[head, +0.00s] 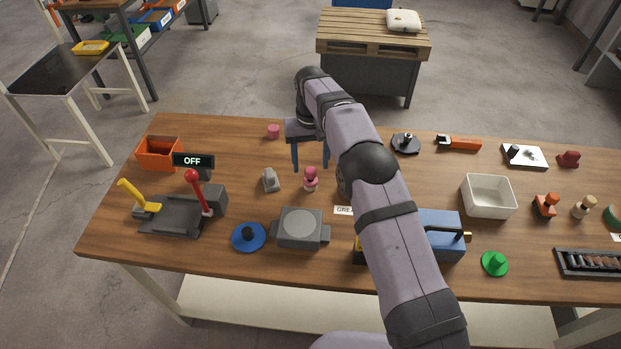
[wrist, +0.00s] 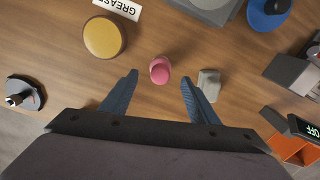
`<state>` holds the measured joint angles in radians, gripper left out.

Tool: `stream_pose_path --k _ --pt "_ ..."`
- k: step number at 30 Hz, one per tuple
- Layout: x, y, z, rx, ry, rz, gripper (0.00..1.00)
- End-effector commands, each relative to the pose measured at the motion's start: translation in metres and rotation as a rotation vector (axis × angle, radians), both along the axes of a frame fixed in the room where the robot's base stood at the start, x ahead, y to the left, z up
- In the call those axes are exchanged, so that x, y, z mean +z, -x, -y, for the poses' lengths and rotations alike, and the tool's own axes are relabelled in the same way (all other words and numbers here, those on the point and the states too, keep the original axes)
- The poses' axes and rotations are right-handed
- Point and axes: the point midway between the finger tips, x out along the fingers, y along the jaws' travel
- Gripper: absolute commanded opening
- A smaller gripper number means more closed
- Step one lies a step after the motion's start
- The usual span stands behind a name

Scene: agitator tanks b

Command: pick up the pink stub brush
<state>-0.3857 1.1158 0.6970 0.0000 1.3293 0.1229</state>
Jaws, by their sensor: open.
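The pink stub brush (head: 311,178) stands upright on the wooden table, with a rounded pink head above a paler lower part. In the wrist view the pink brush (wrist: 160,70) lies between and just beyond my fingertips, seen from above. My gripper (head: 309,165) points down with its two blue fingers apart, behind the brush in the head view. In the wrist view my gripper (wrist: 159,79) is open, with nothing held between the fingers.
A small grey piece (wrist: 208,85) stands close beside the brush, near one finger. A yellow round piece (wrist: 105,37) is on the other side. A pink cylinder (head: 273,131) stands farther back. A grey block (head: 299,228) and a blue disc (head: 249,237) are in front.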

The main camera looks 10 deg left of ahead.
Motion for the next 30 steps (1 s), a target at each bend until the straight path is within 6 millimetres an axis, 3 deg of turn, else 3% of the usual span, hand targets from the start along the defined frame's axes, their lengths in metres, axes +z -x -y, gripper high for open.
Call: stream_pose_path --k 5,16,25,26,30 --pt "-0.005 0.001 0.000 0.000 0.001 -0.003 0.55" --pt "-0.046 0.003 0.000 0.000 0.001 -0.002 0.55" --pt "-0.052 0.002 0.000 0.000 0.000 0.001 0.55" --pt "-0.052 0.002 0.000 0.000 0.000 0.001 0.53" --pt "-0.052 0.002 0.000 0.000 0.000 0.001 0.19"
